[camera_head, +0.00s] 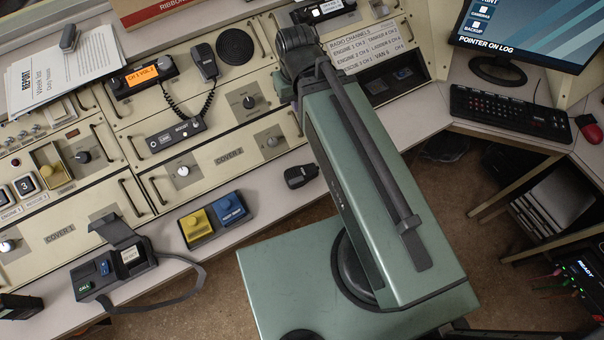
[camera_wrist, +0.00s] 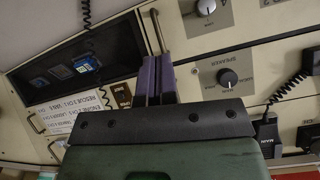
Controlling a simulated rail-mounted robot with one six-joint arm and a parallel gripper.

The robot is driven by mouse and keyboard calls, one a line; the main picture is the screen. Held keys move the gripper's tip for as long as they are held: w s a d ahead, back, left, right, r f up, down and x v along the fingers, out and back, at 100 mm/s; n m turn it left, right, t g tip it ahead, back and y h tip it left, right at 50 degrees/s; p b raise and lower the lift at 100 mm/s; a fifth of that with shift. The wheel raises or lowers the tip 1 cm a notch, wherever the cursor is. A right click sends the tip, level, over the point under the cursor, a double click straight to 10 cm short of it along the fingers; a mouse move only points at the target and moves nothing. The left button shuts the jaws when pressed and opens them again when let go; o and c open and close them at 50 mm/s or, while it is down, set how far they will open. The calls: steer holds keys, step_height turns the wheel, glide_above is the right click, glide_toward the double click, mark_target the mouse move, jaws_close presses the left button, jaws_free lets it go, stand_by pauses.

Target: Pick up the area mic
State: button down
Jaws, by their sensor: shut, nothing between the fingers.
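A black hand mic (camera_head: 300,175) lies near the front edge of the desk, left of my arm; I cannot read a label on it, so I cannot tell for sure that it is the area mic. A second black hand mic (camera_head: 205,60) stands on the upper panel with a coiled cord; its label reads MAIN in the wrist view (camera_wrist: 267,132). My gripper (camera_wrist: 157,78) has purple fingers, shut and empty, over the console panel. In the head view my arm mostly hides the fingers.
A coiled cord (camera_wrist: 87,35) runs beside a dark display recess in the wrist view. A metal handle (camera_wrist: 157,30) stands near my fingers. Yellow and blue button boxes (camera_head: 213,220) and a strapped device (camera_head: 113,265) sit along the desk's front. A keyboard (camera_head: 505,117) is at right.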

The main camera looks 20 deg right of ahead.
steer(key=shift+c, duration=1)
jaws_free()
